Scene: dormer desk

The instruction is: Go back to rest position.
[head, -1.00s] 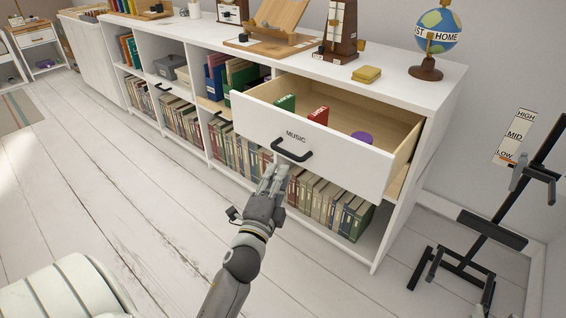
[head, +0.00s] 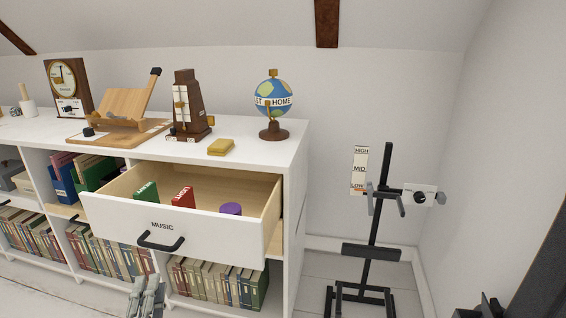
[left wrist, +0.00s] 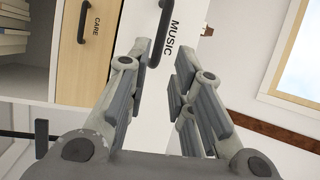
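My left gripper (head: 147,295) shows at the bottom edge of the head view, below the handle of the open MUSIC drawer (head: 190,238). In the left wrist view its two fingers (left wrist: 163,62) are spread apart with nothing between the tips. The black drawer handle (head: 161,241) lies beyond the fingertips, and the gripper is not closed on it. The handle also shows in the left wrist view (left wrist: 160,32).
The drawer holds a green box (head: 146,192), a red box (head: 183,197) and a purple round thing (head: 231,209). The white cabinet (head: 255,150) carries a metronome (head: 187,105), a yellow block (head: 221,147) and a globe (head: 273,102). A black stand (head: 372,225) is at right.

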